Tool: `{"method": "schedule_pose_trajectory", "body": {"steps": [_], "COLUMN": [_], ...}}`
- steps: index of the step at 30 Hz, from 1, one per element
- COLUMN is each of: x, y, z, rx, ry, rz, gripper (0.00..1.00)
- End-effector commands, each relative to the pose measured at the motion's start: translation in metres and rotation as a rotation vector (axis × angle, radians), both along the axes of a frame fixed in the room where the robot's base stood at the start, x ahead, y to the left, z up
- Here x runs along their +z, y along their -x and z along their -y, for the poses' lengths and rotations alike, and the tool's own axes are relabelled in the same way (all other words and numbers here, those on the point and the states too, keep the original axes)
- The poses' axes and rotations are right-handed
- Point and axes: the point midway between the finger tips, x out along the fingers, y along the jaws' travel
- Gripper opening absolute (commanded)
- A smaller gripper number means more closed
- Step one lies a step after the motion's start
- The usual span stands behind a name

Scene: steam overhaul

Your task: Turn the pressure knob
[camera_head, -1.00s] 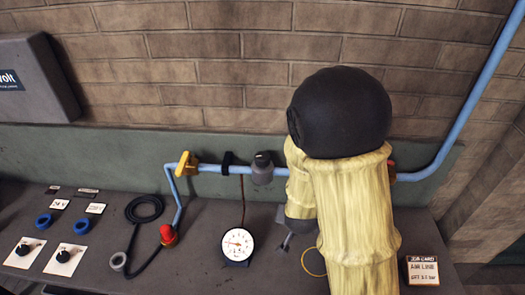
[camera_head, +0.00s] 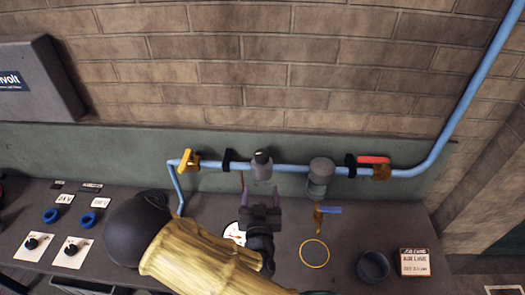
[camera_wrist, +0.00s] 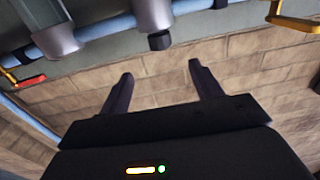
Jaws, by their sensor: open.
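The pressure knob (camera_head: 262,156) is the small dark cap on top of the grey regulator (camera_head: 261,171), which sits on the blue pipe. My gripper (camera_head: 261,190) is open and empty, in front of and a little below the regulator in the head view, with its fingers pointing toward the wall. In the wrist view, which looks upside down, the dark knob (camera_wrist: 160,41) shows beyond and between the open fingertips (camera_wrist: 160,72), apart from them. The round gauge (camera_head: 233,233) below is mostly hidden by my gripper.
Along the blue pipe (camera_head: 290,168) are a yellow lever (camera_head: 187,160) at left, a grey bowl unit (camera_head: 320,172) and a red lever (camera_head: 374,160) at right. A blue-handled fitting hangs below. A black cup (camera_head: 373,267) and job card (camera_head: 414,262) stand on the bench. Brick wall behind.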

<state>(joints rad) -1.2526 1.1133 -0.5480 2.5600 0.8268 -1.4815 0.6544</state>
Motion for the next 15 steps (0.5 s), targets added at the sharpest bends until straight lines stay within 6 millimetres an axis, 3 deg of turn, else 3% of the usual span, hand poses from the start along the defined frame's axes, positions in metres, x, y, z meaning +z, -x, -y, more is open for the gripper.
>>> {"method": "schedule_pose_trajectory", "body": {"steps": [8, 15], "x": [-0.003, 0.001], "y": [-0.008, -0.035], "z": [0.000, 0.001], "rx": [-0.003, -0.004], "ry": [-0.003, -0.001], "rz": [-0.002, -0.002], "gripper": [0.65, 0.65]}}
